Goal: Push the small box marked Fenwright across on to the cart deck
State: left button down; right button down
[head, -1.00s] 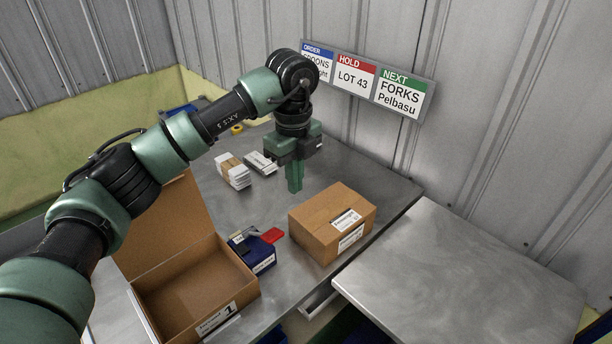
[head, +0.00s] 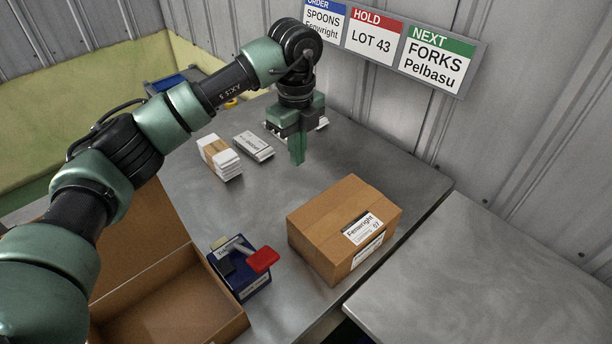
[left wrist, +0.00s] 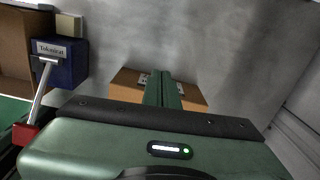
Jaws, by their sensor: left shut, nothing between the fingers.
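The brown cardboard box marked Fenwright (head: 318,222) sits on the metal table near its right edge, with a white label on its side. The cart deck (head: 470,275) is the bare grey metal surface to the right of the table. My left gripper (head: 298,158) is shut and empty, pointing down behind the box in the head view, apart from it there. In the left wrist view my fingers (left wrist: 162,92) overlap part of the box (left wrist: 190,99), and the gripper body hides much of it. My right gripper is not in view.
An open carton (head: 175,300) and a blue box with a red-handled tool (head: 240,280) stand to the left of the box. White packets (head: 220,158) lie farther back. A sign board (head: 390,45) hangs on the wall. The cart deck is clear.

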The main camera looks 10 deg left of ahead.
pick_arm(q)
jog(key=f, duration=0.3)
jog(key=f+p, duration=0.1)
jog(key=f, duration=0.5)
jog(key=shift+s+d+f+p, duration=0.15)
jog(key=shift+s+f+p, duration=0.05)
jog(key=shift+s+p, duration=0.1)
jog(key=d, duration=0.1)
jog(key=s+d, duration=0.1)
jog(key=d+p, duration=0.1)
jog(key=shift+s+r, duration=0.2)
jog(key=shift+s, duration=0.1)
jog(key=shift+s+d+f, duration=0.1)
